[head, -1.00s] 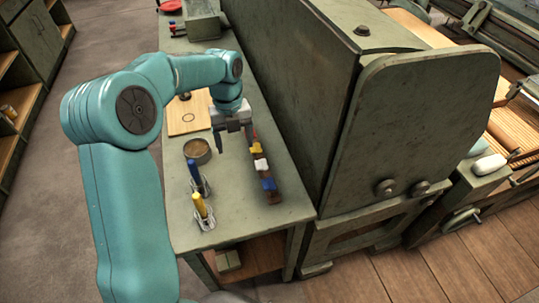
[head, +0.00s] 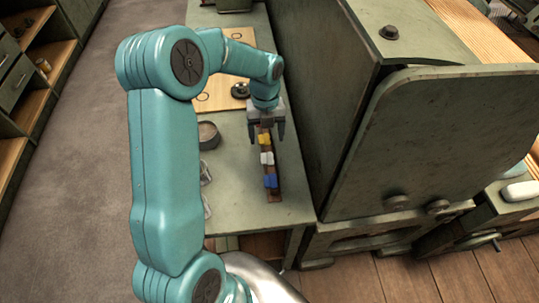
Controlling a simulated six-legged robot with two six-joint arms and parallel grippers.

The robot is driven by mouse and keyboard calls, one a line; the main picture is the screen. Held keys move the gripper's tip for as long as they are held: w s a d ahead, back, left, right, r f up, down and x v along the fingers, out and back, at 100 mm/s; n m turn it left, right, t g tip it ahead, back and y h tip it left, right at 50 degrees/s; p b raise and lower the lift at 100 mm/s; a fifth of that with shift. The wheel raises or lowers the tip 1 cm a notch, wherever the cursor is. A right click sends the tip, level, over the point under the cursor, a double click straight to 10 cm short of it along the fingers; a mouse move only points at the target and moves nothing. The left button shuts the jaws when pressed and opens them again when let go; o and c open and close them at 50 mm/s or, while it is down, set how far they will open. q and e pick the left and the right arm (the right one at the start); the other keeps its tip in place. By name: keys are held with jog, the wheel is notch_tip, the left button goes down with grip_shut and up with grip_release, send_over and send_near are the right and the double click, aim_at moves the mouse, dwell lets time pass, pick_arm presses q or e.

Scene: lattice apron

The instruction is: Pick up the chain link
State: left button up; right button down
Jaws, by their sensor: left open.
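My left gripper (head: 267,137) is open, pointing down, with its fingers on either side of the far end of a narrow brown rack. The rack (head: 273,195) lies lengthwise on the green bench and holds a row of small coloured pieces: a yellow one (head: 265,141), a white one (head: 267,158) and a blue one (head: 270,181). I cannot tell which piece, if any, is the chain link. Whether the fingers touch anything is unclear. My right gripper is out of view.
A round tin (head: 208,136) stands on the green bench (head: 232,190) left of the rack. Behind it is a wooden board (head: 215,93) with a dark round part (head: 240,90). A tall green machine (head: 335,110) walls off the right side.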

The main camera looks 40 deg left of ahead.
aim_at(267, 158)
pick_arm(q)
jog(key=shift+s+d+f, duration=0.2)
jog(key=shift+s+f, duration=0.05)
jog(key=shift+f, duration=0.35)
jog(key=shift+s+d+f, duration=0.15)
jog(key=shift+s+f, duration=0.1)
jog(key=shift+f, duration=0.35)
jog(key=shift+s+d+f, duration=0.15)
jog(key=shift+s+d, duration=0.05)
jog(key=shift+s, duration=0.05)
jog(key=f, duration=0.1)
jog(key=f+p, duration=0.1)
jog(key=f, duration=0.3)
jog(key=shift+w+p, duration=0.3)
jog(key=shift+s+d+f, duration=0.15)
jog(key=shift+s+f, duration=0.1)
jog(key=shift+w+f, duration=0.15)
jog(key=shift+w, duration=0.05)
jog(key=c, duration=0.6)
jog(key=shift+s, duration=0.15)
jog(key=c, duration=0.6)
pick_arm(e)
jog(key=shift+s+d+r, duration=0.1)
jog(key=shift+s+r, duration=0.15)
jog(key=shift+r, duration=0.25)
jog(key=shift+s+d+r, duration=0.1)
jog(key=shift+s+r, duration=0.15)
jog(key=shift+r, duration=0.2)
